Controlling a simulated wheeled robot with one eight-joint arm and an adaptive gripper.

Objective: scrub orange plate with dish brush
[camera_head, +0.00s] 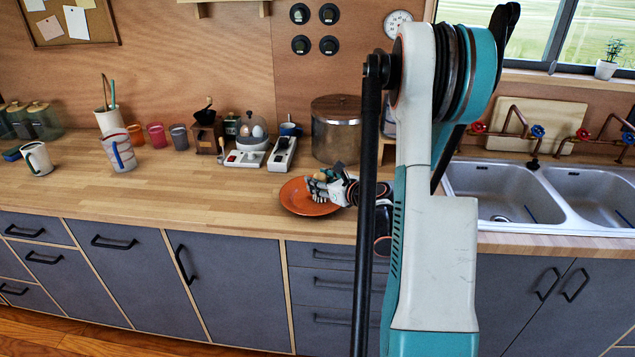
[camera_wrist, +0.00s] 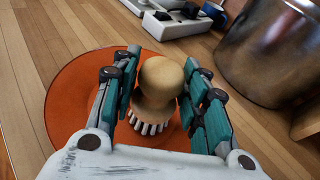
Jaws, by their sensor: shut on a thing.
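The orange plate (camera_head: 297,203) lies flat on the wooden counter, near its front edge. In the wrist view the plate (camera_wrist: 66,100) lies under my gripper, which hides part of it. The dish brush (camera_wrist: 160,82) has a round wooden knob and pale bristles that point down at the plate. My gripper (camera_wrist: 163,95) is shut on the brush, with a finger on each side of the knob. The bristles are over the plate; whether they touch it I cannot tell. In the head view my gripper (camera_head: 325,183) is over the plate's right part.
A large steel pot (camera_head: 336,130) stands behind the plate. The double sink (camera_head: 495,190) is at the right. The counter left of the plate (camera_head: 190,195) is clear.

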